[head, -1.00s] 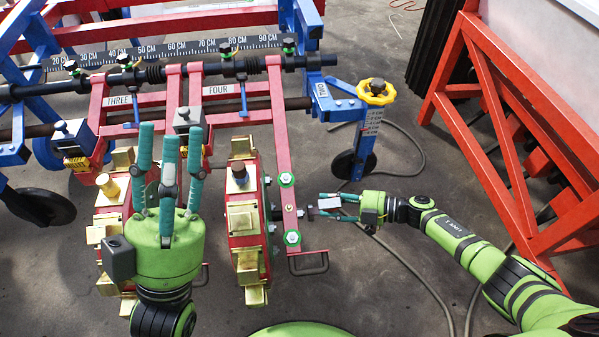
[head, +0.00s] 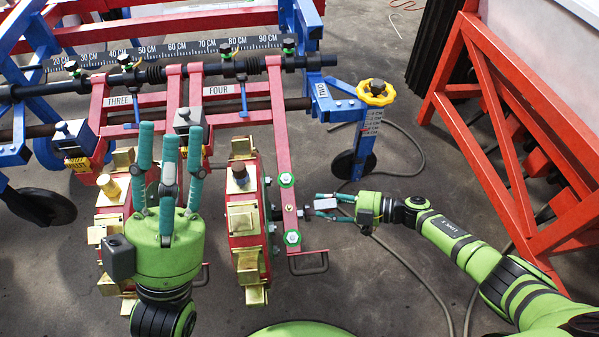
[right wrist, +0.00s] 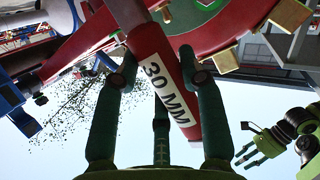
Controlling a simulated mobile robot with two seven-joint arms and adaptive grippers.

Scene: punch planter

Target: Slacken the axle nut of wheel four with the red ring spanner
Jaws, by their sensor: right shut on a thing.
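Wheel four (head: 243,225) is a red wheel with gold cups below the FOUR label. Its axle end (head: 300,212) shows as small metal at the right of the red arm (head: 281,135); the nut itself is too small to make out. My right gripper (head: 330,205) is shut on the red ring spanner, right beside the axle end. In the right wrist view the spanner (right wrist: 160,65) shows its red handle and 30 MM label between the fingers. Whether the ring is around the nut, I cannot tell. My left gripper (head: 169,145) is open and empty, fingers pointing up, left of wheel four.
A second gold-cupped wheel (head: 110,225) stands under the THREE label. A blue leg with a yellow knob (head: 376,92) and a red frame (head: 500,150) stand at the right. A dark handle (head: 309,264) juts below the arm. Hoses cross the floor.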

